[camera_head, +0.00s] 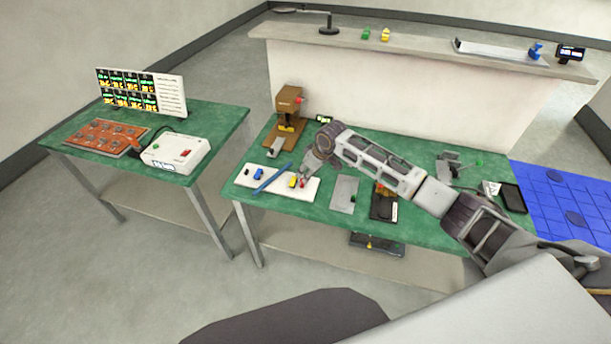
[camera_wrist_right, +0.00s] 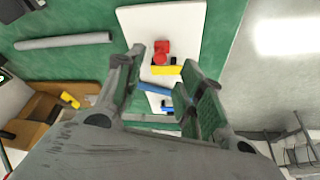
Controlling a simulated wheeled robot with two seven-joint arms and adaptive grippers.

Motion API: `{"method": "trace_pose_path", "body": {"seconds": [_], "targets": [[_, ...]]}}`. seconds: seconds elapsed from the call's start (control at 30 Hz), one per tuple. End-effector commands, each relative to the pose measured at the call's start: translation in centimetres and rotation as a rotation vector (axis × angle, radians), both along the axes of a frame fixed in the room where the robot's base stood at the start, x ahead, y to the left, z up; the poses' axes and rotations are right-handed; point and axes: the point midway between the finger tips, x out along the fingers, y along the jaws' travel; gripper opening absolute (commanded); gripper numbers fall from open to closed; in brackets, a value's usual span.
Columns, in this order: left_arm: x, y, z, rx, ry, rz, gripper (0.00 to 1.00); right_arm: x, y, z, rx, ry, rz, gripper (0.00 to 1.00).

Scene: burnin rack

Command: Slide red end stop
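The red end stop (camera_wrist_right: 162,46) sits on a white board (camera_wrist_right: 140,24), beside a yellow block (camera_wrist_right: 166,70). In the head view, the white board (camera_head: 242,180) lies at the front left of the green table, and the yellow block (camera_head: 292,182) shows on it; the red piece (camera_head: 303,184) is small and partly covered. My right gripper (camera_head: 304,176) is low over the board's right end. In the wrist view, its fingers (camera_wrist_right: 162,58) are apart, with the red end stop and yellow block showing between and beyond them. I cannot tell whether a finger touches them. My left gripper is out of view.
A blue bar (camera_head: 272,180) lies across the board, near a small blue block (camera_head: 258,174). A brown press-like fixture (camera_head: 288,103) stands behind. A grey plate (camera_head: 344,194) and a black device (camera_head: 383,204) lie right of the board. A second table with a white box (camera_head: 176,151) is at left.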

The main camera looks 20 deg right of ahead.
Motion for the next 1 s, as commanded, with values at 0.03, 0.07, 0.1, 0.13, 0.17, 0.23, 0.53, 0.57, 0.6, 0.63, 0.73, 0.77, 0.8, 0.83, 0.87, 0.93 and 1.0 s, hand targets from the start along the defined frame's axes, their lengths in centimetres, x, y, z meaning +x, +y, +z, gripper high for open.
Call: {"method": "trace_pose_path", "body": {"seconds": [0.03, 0.07, 0.1, 0.13, 0.17, 0.23, 0.53, 0.57, 0.6, 0.63, 0.73, 0.77, 0.8, 0.83, 0.87, 0.93, 1.0], "targets": [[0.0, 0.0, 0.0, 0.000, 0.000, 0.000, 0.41, -0.2, -0.2, 0.6, 0.000, -0.002, 0.001, 0.38], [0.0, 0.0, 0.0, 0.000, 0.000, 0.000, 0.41, -0.3, -0.2, 1.0, 0.001, -0.002, 0.001, 0.38], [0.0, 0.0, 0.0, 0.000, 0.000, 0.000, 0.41, -0.5, -0.3, 1.4, 0.000, -0.001, 0.001, 0.38], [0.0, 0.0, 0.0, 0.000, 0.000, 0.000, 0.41, -0.6, -0.4, 1.8, 0.000, -0.001, 0.001, 0.38], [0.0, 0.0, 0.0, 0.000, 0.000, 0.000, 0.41, -0.7, -0.5, 2.2, 0.000, -0.001, 0.000, 0.38], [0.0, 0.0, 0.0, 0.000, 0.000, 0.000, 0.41, -1.0, -0.7, 3.0, 0.001, -0.001, 0.000, 0.38], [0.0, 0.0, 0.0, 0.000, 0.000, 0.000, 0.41, -2.1, -1.4, 6.1, 0.001, -0.001, 0.000, 0.38], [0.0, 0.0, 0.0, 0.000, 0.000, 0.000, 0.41, -2.2, -1.4, 6.2, 0.001, -0.001, 0.000, 0.38], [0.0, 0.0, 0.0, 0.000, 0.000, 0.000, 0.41, -2.2, -1.5, 6.4, 0.000, 0.000, 0.000, 0.38], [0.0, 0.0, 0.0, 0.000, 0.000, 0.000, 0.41, -2.3, -1.5, 6.6, 0.000, 0.000, 0.000, 0.38], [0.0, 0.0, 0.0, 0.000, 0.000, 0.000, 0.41, -2.3, -1.6, 6.7, 0.000, 0.000, 0.000, 0.38], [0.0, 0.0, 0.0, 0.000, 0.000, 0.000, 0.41, -2.3, -1.6, 6.8, 0.000, 0.000, 0.000, 0.38], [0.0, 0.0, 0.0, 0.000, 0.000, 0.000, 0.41, -2.4, -1.6, 6.8, 0.000, 0.000, 0.000, 0.38], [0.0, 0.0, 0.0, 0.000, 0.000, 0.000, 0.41, -2.3, -1.6, 6.8, 0.000, 0.000, 0.000, 0.38], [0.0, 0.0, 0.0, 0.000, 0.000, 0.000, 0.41, -2.3, -1.6, 6.8, 0.000, 0.000, 0.000, 0.38], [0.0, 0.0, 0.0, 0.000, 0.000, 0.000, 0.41, -2.3, -1.6, 6.8, 0.000, 0.000, 0.000, 0.38], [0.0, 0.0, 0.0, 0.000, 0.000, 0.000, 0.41, -2.3, -1.5, 6.8, 0.000, 0.000, 0.000, 0.38]]}}
